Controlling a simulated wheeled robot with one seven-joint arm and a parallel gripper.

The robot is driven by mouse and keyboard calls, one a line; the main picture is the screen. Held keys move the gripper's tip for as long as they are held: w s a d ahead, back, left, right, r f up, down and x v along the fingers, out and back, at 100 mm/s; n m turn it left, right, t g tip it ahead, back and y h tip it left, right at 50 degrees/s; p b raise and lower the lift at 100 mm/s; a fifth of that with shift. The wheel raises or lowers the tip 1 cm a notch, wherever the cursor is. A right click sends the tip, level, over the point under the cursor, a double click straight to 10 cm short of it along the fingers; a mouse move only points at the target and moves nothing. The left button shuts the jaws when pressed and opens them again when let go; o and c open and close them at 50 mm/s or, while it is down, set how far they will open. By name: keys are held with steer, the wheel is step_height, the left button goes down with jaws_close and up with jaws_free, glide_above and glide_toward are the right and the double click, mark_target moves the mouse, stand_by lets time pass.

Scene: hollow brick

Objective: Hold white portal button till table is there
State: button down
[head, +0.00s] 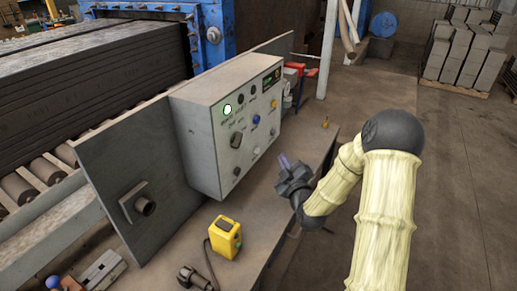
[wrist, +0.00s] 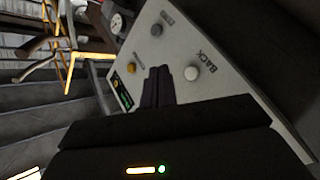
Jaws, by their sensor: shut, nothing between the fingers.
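A grey control box (head: 205,135) stands on the bench in the head view, with several knobs and buttons on its sloped face. A small pale button (head: 256,150) sits low on that face. My gripper (head: 284,161) is shut and empty, just right of the box and apart from it in the head view. In the wrist view, my gripper's fingers (wrist: 158,74) overlap a light panel (wrist: 222,85). A white button (wrist: 191,73) beside the label "BACK" lies right of the fingertips. Another pale button (wrist: 156,30) lies above them. Contact with the panel cannot be told.
A yellow device (head: 225,237) with a cable stands on the bench (head: 185,260) front. A dark slab stack (head: 90,75) lies on rollers (head: 45,168) at left. Blue machinery (head: 210,35) rises behind the box. Open floor (head: 460,170) lies right, with palleted blocks (head: 462,50) at the back.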

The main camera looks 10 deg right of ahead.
mark_target(257, 150)
steer(key=shift+w+a, duration=0.8)
steer(key=shift+a, duration=0.35)
steer(key=shift+w+a, duration=0.8)
steer(key=shift+a, duration=0.3)
steer(key=shift+a, duration=0.1)
steer(key=shift+w+a+b, duration=0.2)
steer(key=shift+w+b, duration=0.05)
steer(key=shift+b, duration=0.1)
